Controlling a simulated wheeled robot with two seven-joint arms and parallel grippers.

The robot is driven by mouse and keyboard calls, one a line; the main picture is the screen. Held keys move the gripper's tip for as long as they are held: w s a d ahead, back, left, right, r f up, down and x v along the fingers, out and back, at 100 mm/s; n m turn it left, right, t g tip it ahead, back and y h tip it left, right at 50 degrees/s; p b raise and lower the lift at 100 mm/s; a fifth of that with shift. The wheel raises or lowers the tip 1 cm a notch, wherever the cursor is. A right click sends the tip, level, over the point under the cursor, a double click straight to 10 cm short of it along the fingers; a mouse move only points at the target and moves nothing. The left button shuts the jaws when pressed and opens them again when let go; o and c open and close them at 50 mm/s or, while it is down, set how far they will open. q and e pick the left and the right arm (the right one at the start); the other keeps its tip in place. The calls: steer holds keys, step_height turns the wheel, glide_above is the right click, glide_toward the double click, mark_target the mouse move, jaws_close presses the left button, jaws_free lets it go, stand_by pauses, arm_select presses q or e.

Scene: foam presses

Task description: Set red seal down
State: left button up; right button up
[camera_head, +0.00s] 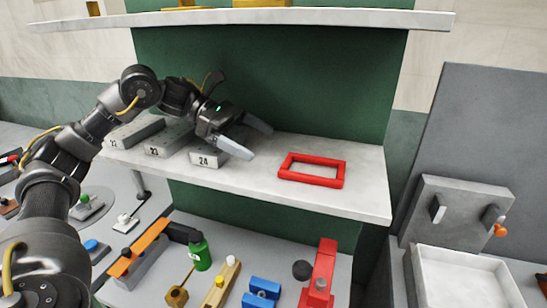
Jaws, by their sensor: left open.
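The red seal (287,171), a flat rectangular frame with an open middle, lies on the white shelf (350,202) toward its right part. My left gripper (252,139) is over the shelf, to the left of the red seal and apart from it. Its two pale fingers are spread and nothing shows between them. My right gripper does not show in the head view.
Grey blocks numbered 23 (163,149) and 24 (205,160) stand on the shelf's left part, close to my left gripper. An upper shelf (350,19) runs above. Below are a green bottle (201,257) and a red press (320,275). A white tray (420,295) stands right.

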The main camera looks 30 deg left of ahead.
arm_select(q)
steer(key=shift+v, duration=1.4)
steer(key=shift+r, duration=0.1)
steer(key=shift+a, duration=0.1)
